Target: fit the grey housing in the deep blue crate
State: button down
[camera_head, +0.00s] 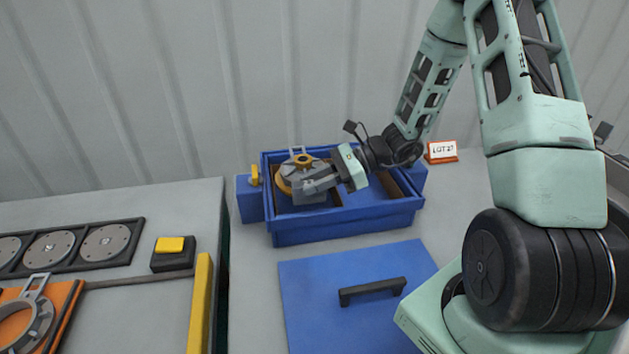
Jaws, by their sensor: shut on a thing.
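The deep blue crate (345,226) stands open on the grey table near the wall, with dividers inside. The grey housing (297,158) with a yellow-orange ring is at the crate's left part. My gripper (310,187) reaches in from the right and is shut on the housing. The gripper hides part of the housing, and I cannot tell whether the housing touches the crate floor. The crate's right part shows brown inside and looks empty, partly hidden by my arm.
A blue lid (350,297) with a black handle lies in front of the crate. A "LOT 27" sign (441,151) stands to the right. At left are a rack of grey discs (55,249), a yellow button (170,245), an orange fixture (38,315) and a yellow rail (200,303).

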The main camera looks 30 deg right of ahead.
aim_at(315, 196)
jog(key=shift+f+b, duration=1.7)
jog(key=shift+f, duration=0.65)
dwell(0.6)
jog(key=shift+r, duration=0.15)
dwell(0.3)
jog(key=shift+r+p, duration=2.65)
jog(key=shift+r, duration=0.35)
jog(key=shift+f, duration=0.2)
jog(key=shift+w+f, duration=0.1)
jog(key=shift+f, duration=0.05)
jog(key=shift+f+b, duration=0.6)
jog(key=shift+f, duration=0.2)
dwell(0.5)
